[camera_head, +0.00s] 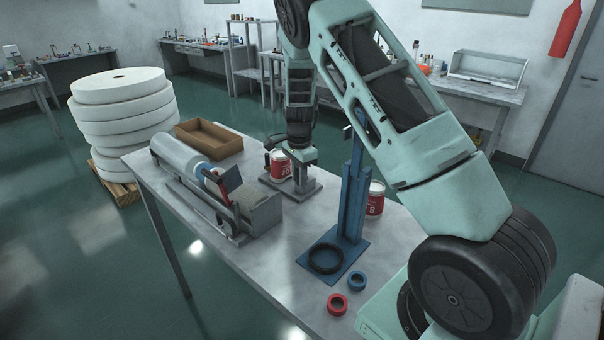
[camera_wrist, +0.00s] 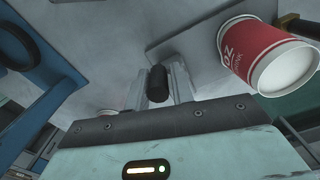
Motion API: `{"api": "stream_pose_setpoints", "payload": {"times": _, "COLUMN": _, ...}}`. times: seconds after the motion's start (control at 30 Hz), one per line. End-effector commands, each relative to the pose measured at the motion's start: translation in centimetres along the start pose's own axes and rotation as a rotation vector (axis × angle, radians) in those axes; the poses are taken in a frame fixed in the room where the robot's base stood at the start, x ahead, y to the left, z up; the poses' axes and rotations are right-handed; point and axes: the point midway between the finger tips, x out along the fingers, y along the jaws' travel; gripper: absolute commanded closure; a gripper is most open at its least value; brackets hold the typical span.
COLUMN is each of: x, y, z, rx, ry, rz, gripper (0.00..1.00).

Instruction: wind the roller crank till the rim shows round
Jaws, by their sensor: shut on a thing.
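A red and white paper cup (camera_head: 280,166) stands at a grey bench fixture (camera_head: 302,191) near the middle of the table. In the wrist view the cup (camera_wrist: 268,52) is at upper right, its white end towards the camera; how far its rim is rolled cannot be told. My gripper (camera_head: 300,172) points down just right of the cup. In the wrist view my gripper (camera_wrist: 158,88) is shut on a black cylindrical knob (camera_wrist: 158,80), which appears to be the crank handle. The crank arm is hidden.
A blue stand (camera_head: 351,205) with a black ring (camera_head: 325,257) on its base is close to my arm. Another cup (camera_head: 376,200) is behind it. A grey roll machine (camera_head: 178,158) and brown tray (camera_head: 209,140) are left. Red (camera_head: 337,304) and blue (camera_head: 358,281) rings lie in front.

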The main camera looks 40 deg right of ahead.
Motion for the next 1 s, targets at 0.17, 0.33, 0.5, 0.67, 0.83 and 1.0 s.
{"api": "stream_pose_setpoints", "payload": {"times": 0.17, "x": -0.31, "y": -0.33, "z": -0.43, "rx": 0.115, "ry": 0.008, "rz": -0.002, "gripper": 0.99}}
{"api": "stream_pose_setpoints", "payload": {"times": 0.33, "x": -0.22, "y": -0.5, "z": -0.29, "rx": 0.184, "ry": 0.007, "rz": 0.0, "gripper": 0.99}}
{"api": "stream_pose_setpoints", "payload": {"times": 0.5, "x": -0.13, "y": -0.53, "z": -0.26, "rx": 0.22, "ry": 0.007, "rz": 0.002, "gripper": 0.99}}
{"api": "stream_pose_setpoints", "payload": {"times": 0.67, "x": -0.06, "y": -0.48, "z": -0.27, "rx": 0.232, "ry": 0.007, "rz": 0.004, "gripper": 0.99}}
{"api": "stream_pose_setpoints", "payload": {"times": 0.83, "x": 0.0, "y": -0.41, "z": -0.29, "rx": 0.233, "ry": 0.007, "rz": 0.006, "gripper": 0.99}}
{"api": "stream_pose_setpoints", "payload": {"times": 1.0, "x": 0.04, "y": -0.35, "z": -0.31, "rx": 0.233, "ry": 0.007, "rz": 0.008, "gripper": 0.68}}
